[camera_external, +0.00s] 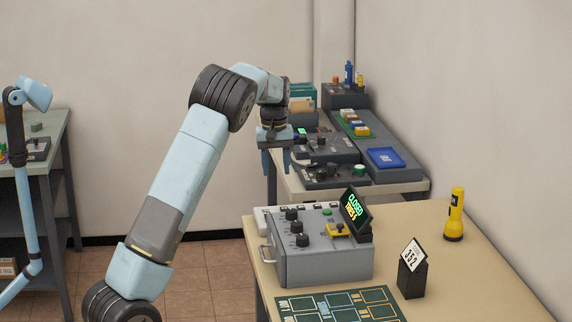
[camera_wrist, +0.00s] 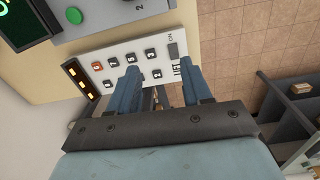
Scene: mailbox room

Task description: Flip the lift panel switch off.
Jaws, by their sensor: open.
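The lift panel (camera_wrist: 122,58) is a white plate in the wrist view, with several dark numbered buttons, one orange button and a dark strip with amber lights. A dark switch (camera_wrist: 173,50) sits at its right end beside an "ON" label. My gripper (camera_wrist: 162,72) is open and empty, its blue fingers pointing at the panel's right part. The fingers hide part of the panel, and I cannot tell whether they touch it. In the external view my gripper (camera_external: 276,172) points down above the far edge of the near table, behind the grey control box.
The grey control box (camera_external: 325,262) with knobs stands on the near table (camera_external: 480,265). A "CLOSED" sign (camera_external: 355,210), a yellow flashlight (camera_external: 454,215) and a black card stand (camera_external: 411,278) are nearby. A farther table holds consoles and a blue tray (camera_external: 385,158).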

